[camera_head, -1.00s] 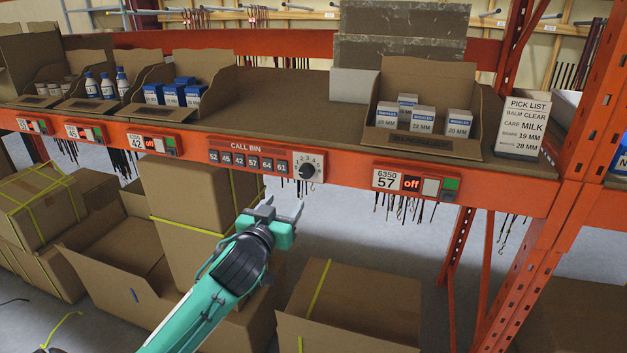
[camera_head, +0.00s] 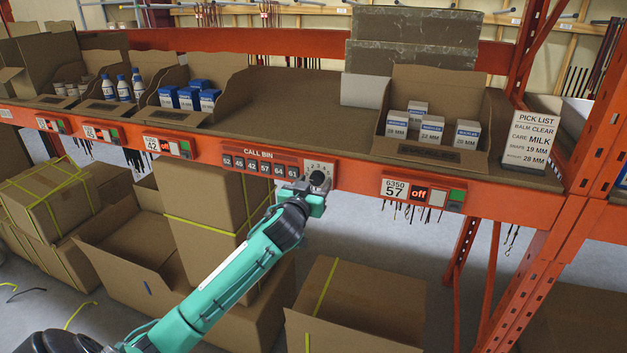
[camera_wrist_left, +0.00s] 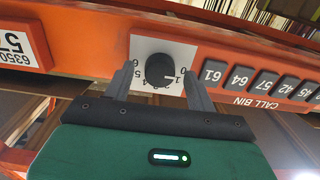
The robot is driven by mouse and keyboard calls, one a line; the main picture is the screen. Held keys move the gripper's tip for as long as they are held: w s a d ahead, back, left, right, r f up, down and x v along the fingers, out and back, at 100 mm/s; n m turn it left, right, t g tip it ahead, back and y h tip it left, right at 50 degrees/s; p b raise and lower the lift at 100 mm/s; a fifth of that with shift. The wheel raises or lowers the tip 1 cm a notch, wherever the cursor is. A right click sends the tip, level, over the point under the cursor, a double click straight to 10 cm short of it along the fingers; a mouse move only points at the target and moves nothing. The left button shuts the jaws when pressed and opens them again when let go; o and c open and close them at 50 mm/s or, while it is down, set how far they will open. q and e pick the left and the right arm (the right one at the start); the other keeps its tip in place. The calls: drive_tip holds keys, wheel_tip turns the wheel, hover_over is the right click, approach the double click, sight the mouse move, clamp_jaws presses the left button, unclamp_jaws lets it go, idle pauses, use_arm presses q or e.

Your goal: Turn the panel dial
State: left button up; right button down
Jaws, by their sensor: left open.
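The panel dial (camera_wrist_left: 160,70) is a round black knob with a pale pointer mark, on a white numbered plate (camera_wrist_left: 186,50) in the left wrist view. That view is upside down, and the pointer lies near the 1. In the head view the dial plate (camera_head: 318,166) shows on the orange beam, with the knob mostly hidden by my gripper. My left gripper (camera_head: 313,183) is open at the dial; in the left wrist view its fingers (camera_wrist_left: 157,82) stand one on each side of the knob, with gaps. My right gripper is not in view.
The CALL BIN buttons (camera_head: 260,166) sit beside the dial, and a 6350 57 label panel (camera_head: 422,193) is farther right. Boxed goods stand in bins on the shelf above. A pick list card (camera_head: 528,140) stands at the right. Cardboard boxes (camera_head: 360,300) stand below the beam.

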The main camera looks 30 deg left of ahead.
use_arm(q)
drive_tip(key=shift+w, duration=0.2)
drive_tip(key=c, duration=1)
drive_tip(key=m+p, duration=0.1)
drive_tip(key=m, duration=0.5)
drive_tip(key=shift+r+m, duration=0.1)
drive_tip(key=shift+m, duration=0.2)
drive_tip(key=m+p, duration=0.1)
drive_tip(key=m, duration=0.4)
drive_tip(key=shift+m, duration=0.3)
